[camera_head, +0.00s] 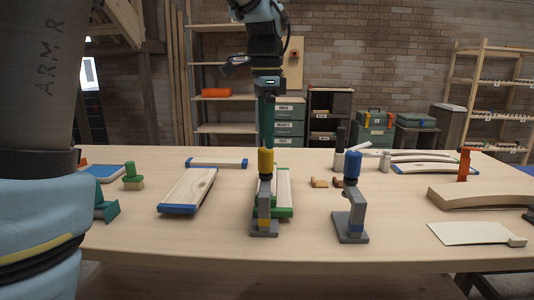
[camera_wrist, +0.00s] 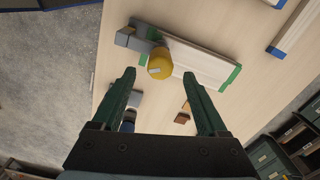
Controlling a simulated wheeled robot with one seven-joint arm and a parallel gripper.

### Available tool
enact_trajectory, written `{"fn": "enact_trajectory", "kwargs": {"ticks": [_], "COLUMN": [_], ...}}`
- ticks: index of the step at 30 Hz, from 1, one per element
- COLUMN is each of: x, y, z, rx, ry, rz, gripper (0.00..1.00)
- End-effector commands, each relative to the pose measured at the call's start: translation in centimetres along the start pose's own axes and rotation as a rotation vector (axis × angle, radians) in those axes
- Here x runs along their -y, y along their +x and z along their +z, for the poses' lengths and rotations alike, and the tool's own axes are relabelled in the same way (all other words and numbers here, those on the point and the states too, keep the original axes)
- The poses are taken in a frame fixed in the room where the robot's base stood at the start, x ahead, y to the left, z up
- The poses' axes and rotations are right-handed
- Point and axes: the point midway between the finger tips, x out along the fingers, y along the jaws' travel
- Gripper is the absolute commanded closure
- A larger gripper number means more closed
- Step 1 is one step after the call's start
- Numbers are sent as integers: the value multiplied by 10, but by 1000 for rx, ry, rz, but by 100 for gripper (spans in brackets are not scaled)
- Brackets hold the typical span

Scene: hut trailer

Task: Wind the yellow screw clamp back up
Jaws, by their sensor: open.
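The yellow screw clamp (camera_head: 265,203) stands upright near the front of the table, with its grey base and post and a yellow knob (camera_head: 265,161) on top. In the wrist view the yellow knob (camera_wrist: 160,64) is seen from above, near the fingertips. My gripper (camera_head: 266,140) points down, above or behind the knob in the head view. In the wrist view my gripper (camera_wrist: 158,73) is open, with its green fingers wide apart and nothing held. The knob lies just beyond the line of the fingertips; the height gap cannot be told.
A pale board with green ends (camera_head: 284,190) lies behind the yellow clamp. A blue-knobbed clamp (camera_head: 352,212) stands to its right. A blue-ended board (camera_head: 189,190) lies left. Small brown blocks (camera_head: 319,182) lie between. The front edge is clear.

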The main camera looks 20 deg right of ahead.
Motion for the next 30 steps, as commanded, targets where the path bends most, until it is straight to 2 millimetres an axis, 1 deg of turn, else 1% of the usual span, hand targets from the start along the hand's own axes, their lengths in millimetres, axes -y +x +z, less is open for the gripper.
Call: {"fn": "enact_trajectory", "kwargs": {"ticks": [1, 3, 9, 14, 21, 30], "x": [-1, -1, -1, 0, 0, 0], "y": [10, 22, 45, 52, 52, 52], "z": [0, 0, 0, 0, 0, 0], "rx": [3, 2, 1, 0, 0, 0], "ry": [0, 0, 0, 0, 0, 0], "rz": [4, 3, 2, 0, 0, 0], "gripper": [24, 24, 24, 24, 24, 58]}}
